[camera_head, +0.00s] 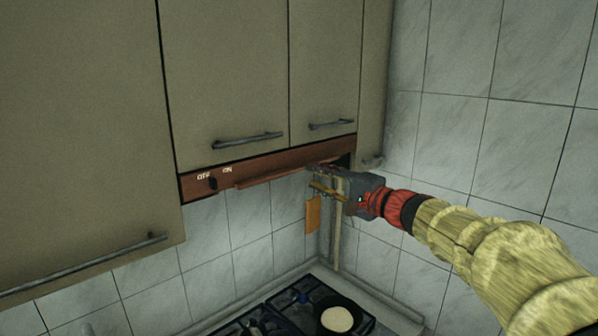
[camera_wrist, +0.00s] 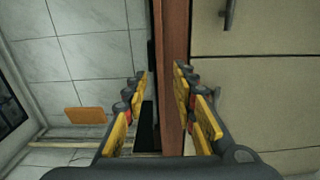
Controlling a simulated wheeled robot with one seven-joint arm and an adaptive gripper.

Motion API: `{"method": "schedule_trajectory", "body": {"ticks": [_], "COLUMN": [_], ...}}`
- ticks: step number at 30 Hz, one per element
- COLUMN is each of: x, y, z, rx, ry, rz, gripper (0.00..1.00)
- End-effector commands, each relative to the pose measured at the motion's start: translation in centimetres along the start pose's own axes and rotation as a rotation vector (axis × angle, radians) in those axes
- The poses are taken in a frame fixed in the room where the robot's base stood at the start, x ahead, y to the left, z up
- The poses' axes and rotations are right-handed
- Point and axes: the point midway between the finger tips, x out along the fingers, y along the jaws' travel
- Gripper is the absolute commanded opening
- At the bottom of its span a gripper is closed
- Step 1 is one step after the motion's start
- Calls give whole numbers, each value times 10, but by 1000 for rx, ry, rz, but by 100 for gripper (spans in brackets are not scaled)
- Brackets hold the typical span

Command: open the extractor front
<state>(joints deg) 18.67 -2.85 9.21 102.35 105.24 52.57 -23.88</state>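The extractor front (camera_head: 262,162) is a narrow reddish-brown strip under the wall cabinets, with a lip along its lower edge and a dark knob (camera_head: 212,183) marked OFF and ON at its left. My gripper (camera_head: 314,178) is at the right part of the strip, at its lower edge. In the wrist view the strip (camera_wrist: 176,35) runs upright between the two yellow-padded fingers of my gripper (camera_wrist: 161,72). The fingers are apart, one on each side of it. I cannot tell whether either finger touches it.
Beige cabinet doors (camera_head: 225,70) with grey bar handles (camera_head: 248,140) hang directly above the strip. A hob with a pan (camera_head: 337,319) lies below. An orange board (camera_head: 313,214) hangs on the tiled wall under my gripper. The tiled wall closes the right side.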

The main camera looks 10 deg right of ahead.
Motion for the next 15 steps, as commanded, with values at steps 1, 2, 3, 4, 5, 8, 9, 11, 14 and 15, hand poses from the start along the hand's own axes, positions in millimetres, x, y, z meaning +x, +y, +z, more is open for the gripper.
{"method": "schedule_trajectory", "body": {"ticks": [1, 2, 3, 4, 5, 8, 9, 11, 14, 15], "x": [5, 9, 14, 19, 24, 40, 46, 54, 65, 68], "y": [0, 0, 0, 0, 0, -1, -1, -1, 0, 0], "z": [0, 0, 1, 1, 2, 2, 1, 2, 1, 1], "rx": [-1, -1, 0, 0, 0, -1, -1, -2, 0, 0], "ry": [-1, -2, -3, -4, -4, -3, -3, -3, -2, -2], "rz": [1, 2, 3, 2, 2, 2, 2, 3, 3, 2], "gripper": [27, 27, 27, 27, 27, 27, 27, 27, 27, 27]}}
